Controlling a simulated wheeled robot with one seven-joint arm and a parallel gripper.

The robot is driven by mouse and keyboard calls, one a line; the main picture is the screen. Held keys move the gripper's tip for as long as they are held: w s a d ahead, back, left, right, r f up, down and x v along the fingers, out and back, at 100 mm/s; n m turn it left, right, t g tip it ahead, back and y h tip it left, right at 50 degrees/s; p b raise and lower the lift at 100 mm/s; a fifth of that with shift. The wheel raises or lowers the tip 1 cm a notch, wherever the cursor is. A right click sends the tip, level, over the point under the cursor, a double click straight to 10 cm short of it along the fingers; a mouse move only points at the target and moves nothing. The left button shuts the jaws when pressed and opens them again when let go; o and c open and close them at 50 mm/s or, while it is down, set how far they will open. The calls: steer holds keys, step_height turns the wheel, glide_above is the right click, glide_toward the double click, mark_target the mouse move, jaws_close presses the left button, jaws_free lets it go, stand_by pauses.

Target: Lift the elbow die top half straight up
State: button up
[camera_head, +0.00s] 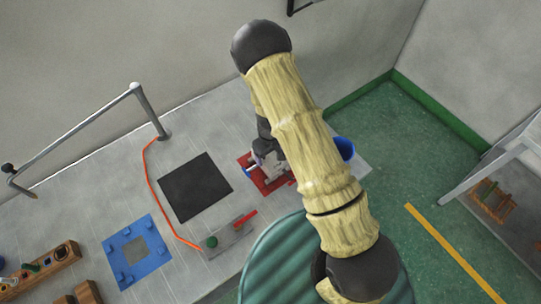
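A red plate (246,159) lies on the grey bench, with a small grey-white piece on it, partly hidden behind my arm. This piece may be the elbow die, but its halves and the seam between them cannot be made out. My gripper (266,164) points down over the red plate, at or just above the grey-white piece. The fingers are small and dark and partly covered by the arm. I cannot tell whether they are open or shut, or touching the die.
A black square mat (195,187) lies left of the red plate. A blue fixture (154,262) and wooden racks (40,270) sit further left. A control panel with a red lever (244,220) is in front. A blue container (345,148) stands right, and a metal pole (149,108) rises behind.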

steer(key=c, duration=0.6)
step_height(320, 180, up, 9)
steer(key=shift+w+r+b, duration=0.1)
steer(key=shift+w+b, duration=0.05)
steer(key=shift+b, duration=0.9)
steer(key=shift+s+r, duration=0.25)
steer(key=shift+r, duration=0.25)
steer(key=shift+w, duration=0.15)
